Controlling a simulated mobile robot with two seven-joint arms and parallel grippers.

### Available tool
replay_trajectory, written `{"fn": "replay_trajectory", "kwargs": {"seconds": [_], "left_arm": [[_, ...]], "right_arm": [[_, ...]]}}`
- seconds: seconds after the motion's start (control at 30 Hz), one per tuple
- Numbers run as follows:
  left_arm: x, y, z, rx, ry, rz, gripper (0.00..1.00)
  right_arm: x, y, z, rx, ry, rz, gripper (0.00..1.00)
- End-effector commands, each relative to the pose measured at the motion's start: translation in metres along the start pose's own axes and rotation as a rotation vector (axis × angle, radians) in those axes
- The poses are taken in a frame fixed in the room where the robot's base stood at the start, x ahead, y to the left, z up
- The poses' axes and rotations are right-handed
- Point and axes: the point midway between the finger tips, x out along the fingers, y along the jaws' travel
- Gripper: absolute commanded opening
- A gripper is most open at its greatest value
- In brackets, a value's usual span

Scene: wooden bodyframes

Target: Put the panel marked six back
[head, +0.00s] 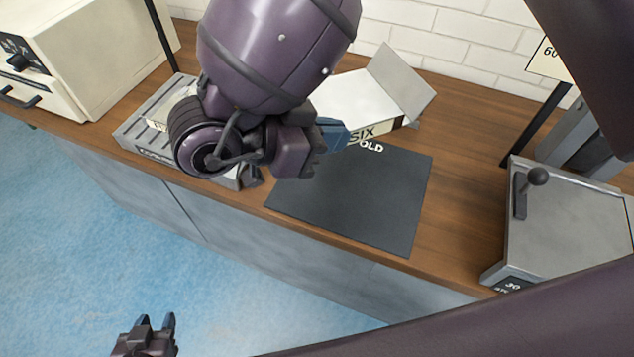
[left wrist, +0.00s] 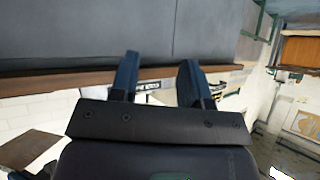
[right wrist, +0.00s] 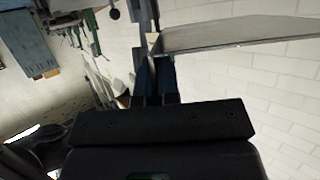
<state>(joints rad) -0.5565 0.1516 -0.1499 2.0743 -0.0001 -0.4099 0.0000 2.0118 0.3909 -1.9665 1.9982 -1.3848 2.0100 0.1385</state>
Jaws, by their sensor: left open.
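The panel marked six (head: 355,97) is a pale bent sheet with a raised flap and the word SIX along its near edge. It is by the back edge of a dark mat (head: 350,200) in the head view. My right gripper (head: 332,134) has its blue fingers at the panel's near left edge, closed on it. In the right wrist view the fingers (right wrist: 154,82) are close together and the grey panel (right wrist: 235,35) extends to the right. Whether it rests on the counter is unclear. My left gripper (head: 146,333) is open and empty, low in front of the counter.
A grey slotted rack (head: 135,130) stands left of the mat, partly hidden by my right arm. A cream box (head: 95,55) is at far left. A grey box with a lever (head: 570,225) is at right. The mat's front part is clear.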

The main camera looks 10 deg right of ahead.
Motion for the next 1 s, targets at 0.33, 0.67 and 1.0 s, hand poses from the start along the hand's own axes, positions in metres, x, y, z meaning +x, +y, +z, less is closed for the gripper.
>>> {"fn": "replay_trajectory", "kwargs": {"seconds": [0.33, 0.67, 1.0], "left_arm": [[0.006, 0.003, 0.017, 0.0, -0.026, 0.005, 0.43], [0.011, 0.006, 0.024, 0.0, -0.035, 0.01, 0.43], [0.015, 0.006, 0.026, 0.001, -0.036, 0.01, 0.43]], "right_arm": [[0.027, 0.001, 0.065, -0.007, 0.0, 0.004, 0.0], [0.051, 0.001, 0.122, -0.005, 0.001, 0.003, 0.0], [0.059, 0.001, 0.142, -0.003, 0.002, 0.001, 0.0]]}}
